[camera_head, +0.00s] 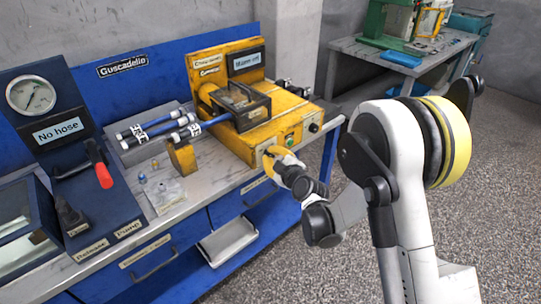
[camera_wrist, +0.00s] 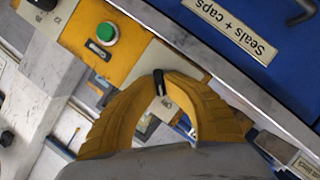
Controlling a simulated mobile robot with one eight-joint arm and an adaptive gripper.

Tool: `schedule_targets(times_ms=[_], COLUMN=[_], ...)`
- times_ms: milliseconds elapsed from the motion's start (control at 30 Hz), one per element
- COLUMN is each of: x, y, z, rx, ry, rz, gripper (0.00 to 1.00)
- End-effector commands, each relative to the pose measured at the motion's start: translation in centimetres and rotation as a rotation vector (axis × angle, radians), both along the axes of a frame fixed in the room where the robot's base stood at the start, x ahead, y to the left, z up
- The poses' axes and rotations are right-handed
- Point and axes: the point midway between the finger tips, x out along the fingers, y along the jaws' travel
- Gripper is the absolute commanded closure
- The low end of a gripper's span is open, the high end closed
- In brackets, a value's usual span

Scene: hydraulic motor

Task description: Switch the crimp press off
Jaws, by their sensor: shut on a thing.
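The yellow crimp press (camera_head: 262,135) stands on the bench at the back. Its front has a green button (camera_head: 289,138), also in the wrist view (camera_wrist: 106,32), and a dark knob (camera_head: 313,127). My gripper (camera_head: 270,158) is at the left end of this front face. In the wrist view my yellow fingers (camera_wrist: 160,82) are shut on a small black switch (camera_wrist: 159,84) on a pale labelled plate. The label is partly covered by my fingers, and I cannot read the switch's position for sure. In the head view my gripper hides the switch.
Blue drawers (camera_head: 245,199) lie below the bench edge, close to my gripper. Hoses (camera_head: 150,128), a yellow block (camera_head: 182,157) and a clear bag (camera_head: 164,193) lie left of the press. A red-handled lever (camera_head: 103,173) stands farther left. Open floor is at the right.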

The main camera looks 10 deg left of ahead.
Motion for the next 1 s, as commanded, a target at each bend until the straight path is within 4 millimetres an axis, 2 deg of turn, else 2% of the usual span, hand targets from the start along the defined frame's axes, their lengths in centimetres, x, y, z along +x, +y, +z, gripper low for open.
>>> schedule_targets(times_ms=[33,100,467,800,1000], x=[0.2,0.2,-0.2,-4.5,-5.8], y=[0.1,0.1,-0.2,-3.3,-4.1], z=[0.1,0.1,0.2,1.6,2.0], rx=[0.001,0.001,0.001,0.001,0.001], ry=[-0.003,-0.002,0.0,0.0,-0.001], rz=[-0.001,-0.001,-0.001,-0.001,0.0], gripper=[0.87,0.67,0.67,0.67,0.67])
